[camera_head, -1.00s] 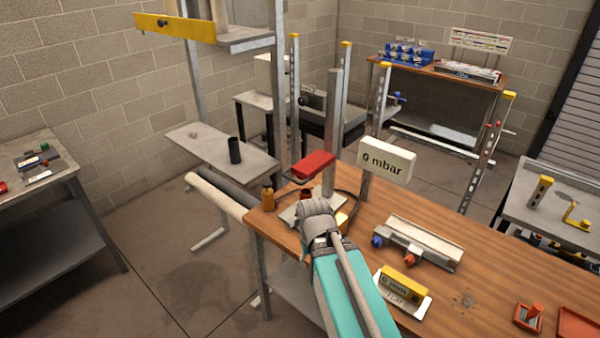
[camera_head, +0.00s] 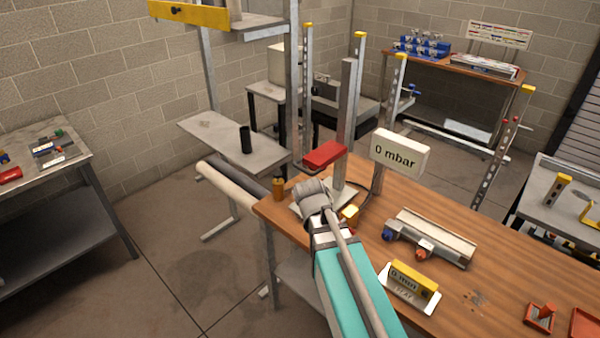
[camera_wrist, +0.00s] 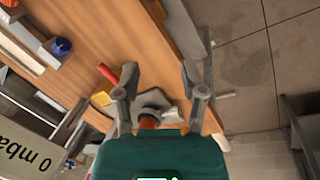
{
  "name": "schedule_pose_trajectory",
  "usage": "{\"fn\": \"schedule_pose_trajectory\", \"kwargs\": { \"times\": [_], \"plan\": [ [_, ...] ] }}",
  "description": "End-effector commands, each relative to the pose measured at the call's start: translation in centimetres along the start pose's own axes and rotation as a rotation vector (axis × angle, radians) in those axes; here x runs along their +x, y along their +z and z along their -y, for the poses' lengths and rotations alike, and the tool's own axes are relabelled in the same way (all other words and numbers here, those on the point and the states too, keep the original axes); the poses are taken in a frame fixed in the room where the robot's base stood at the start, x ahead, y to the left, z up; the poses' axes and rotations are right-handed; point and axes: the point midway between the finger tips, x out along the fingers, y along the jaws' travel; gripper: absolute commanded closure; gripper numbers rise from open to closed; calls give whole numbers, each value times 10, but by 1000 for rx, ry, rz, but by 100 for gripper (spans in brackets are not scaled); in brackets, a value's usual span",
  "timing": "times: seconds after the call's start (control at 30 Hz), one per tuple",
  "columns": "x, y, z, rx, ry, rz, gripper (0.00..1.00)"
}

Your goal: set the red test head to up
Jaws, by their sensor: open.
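The red test head, as I take it, is the red block (camera_head: 325,155) on the grey upright post at the far left end of the wooden bench. My arm's wrist is just in front of and below it, hiding my fingers in the head view. In the wrist view my gripper (camera_wrist: 159,80) is open, its two fingers apart above the bench's edge. An orange-red round part (camera_wrist: 148,121) shows between the finger bases, and a red bar (camera_wrist: 108,74) lies left of the left finger. I cannot tell which of these belongs to the test head. No grip on either is visible.
The "0 mbar" display (camera_head: 400,151) stands close right of the post.

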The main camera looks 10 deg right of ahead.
Motion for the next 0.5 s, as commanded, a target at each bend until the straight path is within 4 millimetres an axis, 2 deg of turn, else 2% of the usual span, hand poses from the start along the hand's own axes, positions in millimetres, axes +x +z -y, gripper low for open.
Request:
{"fn": "schedule_pose_trajectory", "kwargs": {
  "times": [0.03,0.27,0.5],
  "plan": [
    [2,-19,2,-20,55,3,46],
    [-10,-82,6,-97,358,9,46],
    [-44,-148,28,-151,685,-12,46]
  ]
}}
